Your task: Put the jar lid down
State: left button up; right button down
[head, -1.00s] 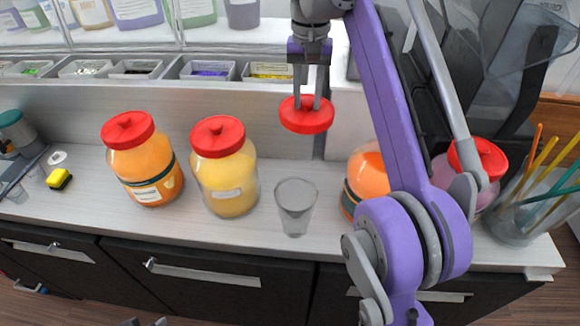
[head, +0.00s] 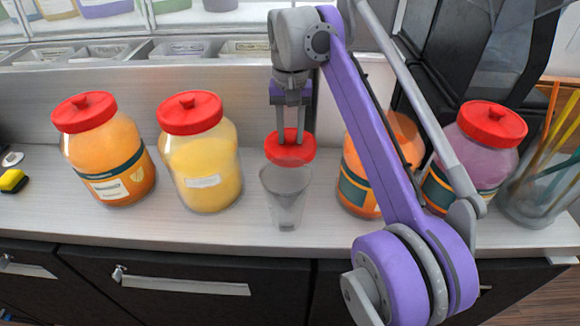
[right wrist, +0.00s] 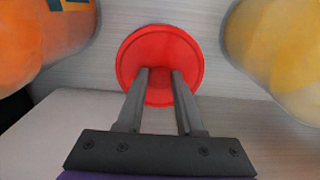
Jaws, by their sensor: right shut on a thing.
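The red jar lid (head: 290,152) is held between the fingers of my right gripper (head: 289,135), knob upward. In the head view the lid appears just above and behind the clear cup (head: 285,195), overlapping its rim. In the right wrist view the lid (right wrist: 160,42) is round and flat below the two fingers (right wrist: 160,75), over the pale counter (right wrist: 195,15). Whether it touches the counter cannot be told. An orange jar (head: 358,178) right of the cup shows no lid; my right arm hides part of it. My left gripper is not in view.
A lidded orange jar (head: 110,160) and a lidded yellow jar (head: 205,170) stand left of the cup. A lidded purple jar (head: 475,155) and a container of coloured sticks (head: 540,190) stand at the right. A bin row (head: 110,52) runs along the back.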

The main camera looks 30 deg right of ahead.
aim_at(291, 136)
notch_tip(291, 136, down, 7)
jog(key=shift+r+b, duration=0.1)
jog(key=shift+b, duration=0.65)
jog(key=shift+f, duration=0.2)
jog(key=c, duration=0.5)
grip_release()
jog(key=shift+c, duration=0.2)
notch_tip(291, 136, up, 12)
jog(key=p, duration=0.3)
jog(key=shift+r+p, duration=0.2)
jog(key=shift+p, duration=0.2)
jog(key=shift+r, duration=0.1)
